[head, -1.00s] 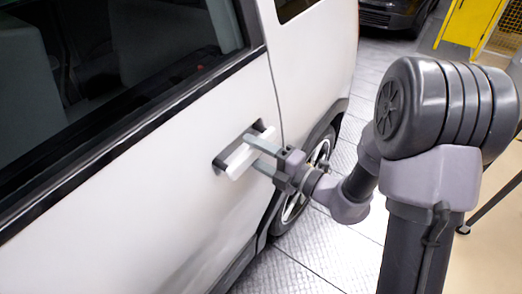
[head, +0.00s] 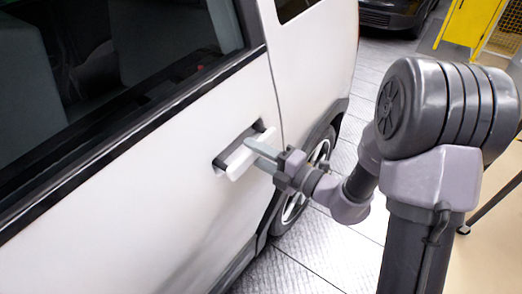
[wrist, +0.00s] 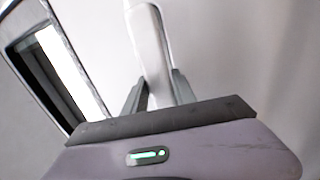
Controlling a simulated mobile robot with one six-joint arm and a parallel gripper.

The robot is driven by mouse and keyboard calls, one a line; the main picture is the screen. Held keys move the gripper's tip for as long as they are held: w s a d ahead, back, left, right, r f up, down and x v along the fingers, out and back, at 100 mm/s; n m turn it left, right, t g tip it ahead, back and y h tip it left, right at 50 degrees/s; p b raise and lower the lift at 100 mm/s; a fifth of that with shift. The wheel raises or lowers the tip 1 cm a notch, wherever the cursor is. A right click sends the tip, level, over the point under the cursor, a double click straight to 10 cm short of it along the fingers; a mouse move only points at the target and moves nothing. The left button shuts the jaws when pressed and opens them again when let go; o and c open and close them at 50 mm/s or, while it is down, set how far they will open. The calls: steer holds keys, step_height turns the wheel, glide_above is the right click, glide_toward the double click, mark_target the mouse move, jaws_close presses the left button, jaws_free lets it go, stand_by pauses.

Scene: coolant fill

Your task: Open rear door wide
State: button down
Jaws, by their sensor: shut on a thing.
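The white rear door (head: 130,210) of the vehicle fills the left of the head view. Its edge sits along the seam with the body, and no gap shows there. The white handle bar (head: 237,162) stands in front of a dark recess in the door. In the wrist view the handle (wrist: 148,40) runs down between the gripper fingers (wrist: 157,92). The far finger is partly hidden in the head view.
The rear wheel (head: 318,155) is just beyond my gripper. A yellow stand (head: 468,22) and a dark car (head: 390,14) are at the back. Grey plated floor (head: 300,270) beside the door is clear.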

mark_target(257, 154)
steer(key=shift+s+d, duration=0.45)
steer(key=shift+d, duration=0.15)
stand_by(0.3)
steer(key=shift+s+d, duration=0.2)
steer(key=shift+m+t+h, duration=0.4)
steer(key=shift+t, duration=0.1)
steer(key=shift+v, duration=2.05)
steer(key=shift+a, duration=0.15)
steer(key=shift+p, duration=0.3)
steer(key=shift+m+t+h, duration=0.4)
steer(key=shift+t, duration=0.1)
steer(key=p+v, duration=0.4)
steer(key=p, duration=0.4)
steer(key=shift+s, duration=0.15)
